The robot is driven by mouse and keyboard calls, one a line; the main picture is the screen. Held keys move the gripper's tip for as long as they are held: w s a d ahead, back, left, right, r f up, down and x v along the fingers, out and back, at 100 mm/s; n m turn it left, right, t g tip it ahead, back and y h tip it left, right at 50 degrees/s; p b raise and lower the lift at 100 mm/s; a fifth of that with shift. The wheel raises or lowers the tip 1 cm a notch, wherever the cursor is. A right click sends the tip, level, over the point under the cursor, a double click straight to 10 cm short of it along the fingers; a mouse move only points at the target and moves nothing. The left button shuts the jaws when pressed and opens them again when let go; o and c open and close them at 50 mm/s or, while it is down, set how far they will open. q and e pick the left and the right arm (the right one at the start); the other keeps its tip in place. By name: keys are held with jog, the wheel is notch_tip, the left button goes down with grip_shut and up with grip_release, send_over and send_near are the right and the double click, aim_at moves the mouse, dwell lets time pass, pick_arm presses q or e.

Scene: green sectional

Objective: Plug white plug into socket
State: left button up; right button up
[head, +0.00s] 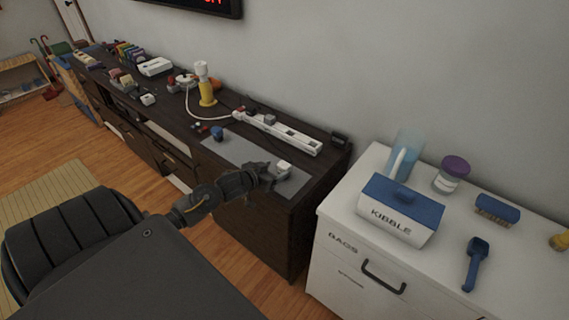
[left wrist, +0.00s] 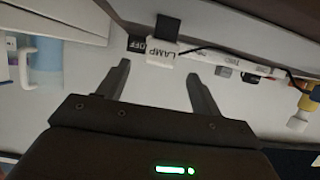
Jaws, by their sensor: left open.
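A small white plug-like block (head: 284,167) sits near the right end of the grey mat on the dark cabinet. In the left wrist view, a white block labelled LAMP (left wrist: 164,49) lies ahead of the fingers; it looks like the same piece. My left gripper (head: 268,173) is beside the block in the head view. In the left wrist view its two fingers (left wrist: 157,72) are spread with nothing between them. A long white power strip (head: 300,140) with sockets lies behind the mat along the wall; part of it shows in the left wrist view (left wrist: 205,58). My right gripper is not seen.
A yellow and white lamp (head: 206,92) stands left of the strip, with a white cord curving towards it. A blue object (head: 217,133) sits on the mat's left end. A white cabinet with a kibble box (head: 399,211) stands at right.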

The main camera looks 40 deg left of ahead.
aim_at(287, 164)
pick_arm(q)
jog(key=shift+p+x, duration=0.3)
jog(key=shift+x, duration=3.75)
jog(key=shift+s, duration=0.1)
jog(key=shift+c, duration=0.4)
jog(key=c, duration=1)
